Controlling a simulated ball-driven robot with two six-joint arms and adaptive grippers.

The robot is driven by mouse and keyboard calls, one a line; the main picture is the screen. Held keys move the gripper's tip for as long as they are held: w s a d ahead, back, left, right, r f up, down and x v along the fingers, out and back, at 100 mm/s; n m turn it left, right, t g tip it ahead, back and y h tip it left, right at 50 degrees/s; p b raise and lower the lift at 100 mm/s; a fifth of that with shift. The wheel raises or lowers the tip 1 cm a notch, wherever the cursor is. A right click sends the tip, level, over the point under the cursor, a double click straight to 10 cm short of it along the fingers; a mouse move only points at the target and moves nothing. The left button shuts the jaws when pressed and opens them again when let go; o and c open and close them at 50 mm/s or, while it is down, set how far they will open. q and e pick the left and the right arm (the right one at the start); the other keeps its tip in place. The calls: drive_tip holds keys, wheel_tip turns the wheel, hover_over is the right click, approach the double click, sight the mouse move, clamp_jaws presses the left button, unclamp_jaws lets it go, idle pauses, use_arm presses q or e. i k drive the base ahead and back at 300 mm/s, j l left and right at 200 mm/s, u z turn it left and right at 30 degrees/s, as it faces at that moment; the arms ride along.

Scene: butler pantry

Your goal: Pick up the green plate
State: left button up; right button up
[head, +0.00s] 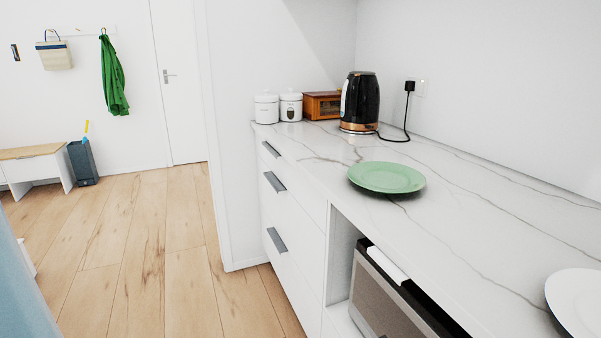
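The green plate (386,178) is a round, shallow plate lying flat on the white marble counter (460,215), near its front edge. Its whole upper face is visible and nothing lies on it. Neither my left gripper nor my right gripper shows in the head view, so their positions and states are hidden.
A black kettle (360,100) with its cord, a wooden box (322,105) and white canisters (266,108) stand behind the plate. A white plate (578,300) lies at the lower right. An appliance (395,295) sits under the counter. Wooden floor (150,240) is open at left.

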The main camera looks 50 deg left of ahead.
sight(381, 177)
drive_tip(key=u, duration=1.2)
